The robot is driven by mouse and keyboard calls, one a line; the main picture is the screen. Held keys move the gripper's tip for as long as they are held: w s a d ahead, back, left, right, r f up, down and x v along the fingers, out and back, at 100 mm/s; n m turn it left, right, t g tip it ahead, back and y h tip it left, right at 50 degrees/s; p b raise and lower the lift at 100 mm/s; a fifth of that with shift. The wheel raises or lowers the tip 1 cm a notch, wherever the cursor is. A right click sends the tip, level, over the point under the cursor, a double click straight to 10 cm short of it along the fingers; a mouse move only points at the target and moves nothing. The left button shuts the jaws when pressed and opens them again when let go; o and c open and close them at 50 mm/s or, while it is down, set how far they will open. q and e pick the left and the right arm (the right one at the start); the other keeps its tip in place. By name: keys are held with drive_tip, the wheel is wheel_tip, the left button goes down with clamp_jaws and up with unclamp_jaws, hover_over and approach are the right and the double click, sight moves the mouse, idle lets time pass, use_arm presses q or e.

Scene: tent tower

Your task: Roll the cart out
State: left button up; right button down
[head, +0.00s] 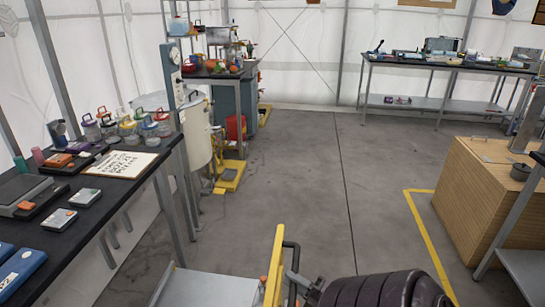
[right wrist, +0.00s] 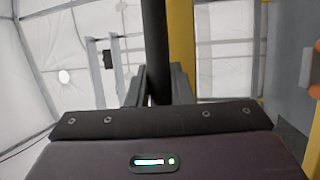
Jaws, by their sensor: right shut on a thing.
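The cart shows at the bottom of the head view as a pale grey deck (head: 208,290), a yellow upright (head: 275,265) and a dark bent handle bar (head: 292,262). Most of the cart is cut off by the lower edge. My right gripper (head: 303,288) comes in from the lower right and meets the dark bar. In the right wrist view its two fingers (right wrist: 158,88) are shut on the dark upright bar (right wrist: 156,40), with the yellow upright (right wrist: 181,40) just behind. My left gripper is out of view.
A black-topped bench (head: 120,198) with jars and devices runs along the left. A tank (head: 198,135) and yellow step (head: 230,177) stand ahead of it. A wooden crate (head: 480,200) stands right, beside a yellow floor line (head: 425,235). The middle floor (head: 310,180) is clear.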

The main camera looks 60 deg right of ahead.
drive_tip(key=shift+s+d, duration=0.2)
drive_tip(key=shift+s, duration=0.3)
drive_tip(key=shift+s+d, duration=0.15)
drive_tip(key=shift+s, duration=0.35)
drive_tip(key=c, duration=1.3)
unclamp_jaws()
drive_tip(key=s+f+b, duration=0.1)
drive_tip(key=s, duration=0.6)
drive_tip(key=shift+s+f, duration=0.25)
drive_tip(key=shift+s, duration=0.1)
